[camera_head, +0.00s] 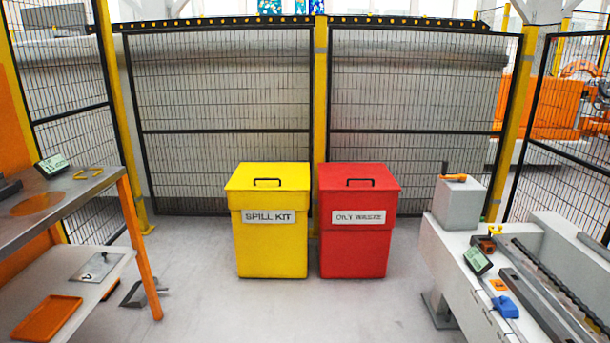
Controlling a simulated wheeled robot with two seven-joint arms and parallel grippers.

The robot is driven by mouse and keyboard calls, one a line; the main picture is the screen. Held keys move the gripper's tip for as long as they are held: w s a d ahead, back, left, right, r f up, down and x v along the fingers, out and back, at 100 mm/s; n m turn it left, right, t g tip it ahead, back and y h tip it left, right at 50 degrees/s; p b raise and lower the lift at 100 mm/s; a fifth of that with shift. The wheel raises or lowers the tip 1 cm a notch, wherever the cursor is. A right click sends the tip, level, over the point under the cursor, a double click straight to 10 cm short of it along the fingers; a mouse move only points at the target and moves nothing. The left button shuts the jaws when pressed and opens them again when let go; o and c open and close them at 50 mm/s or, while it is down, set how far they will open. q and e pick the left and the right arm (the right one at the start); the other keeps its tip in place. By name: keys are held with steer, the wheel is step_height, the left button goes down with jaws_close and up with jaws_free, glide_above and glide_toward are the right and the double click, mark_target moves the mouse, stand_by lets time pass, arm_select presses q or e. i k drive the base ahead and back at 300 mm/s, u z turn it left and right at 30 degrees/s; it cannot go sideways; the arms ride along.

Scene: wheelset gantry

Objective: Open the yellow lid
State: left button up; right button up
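The yellow lid (268,177) sits flat and shut on the yellow bin (272,248) labelled "SPILL KIT". A thin black handle (267,182) lies on top of the lid, near its middle. The bin stands on the floor near the centre of the view, in front of the mesh fence. Neither of my grippers is in view.
A red bin (354,248) labelled "OILY WASTE", lid shut, stands close on the right. A workbench with orange legs (139,249) is at the left and a grey machine bed (462,277) at the right. The grey floor (270,313) before the bins is clear.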

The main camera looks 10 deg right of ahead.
mark_target(248, 177)
steer(key=i, duration=1.7)
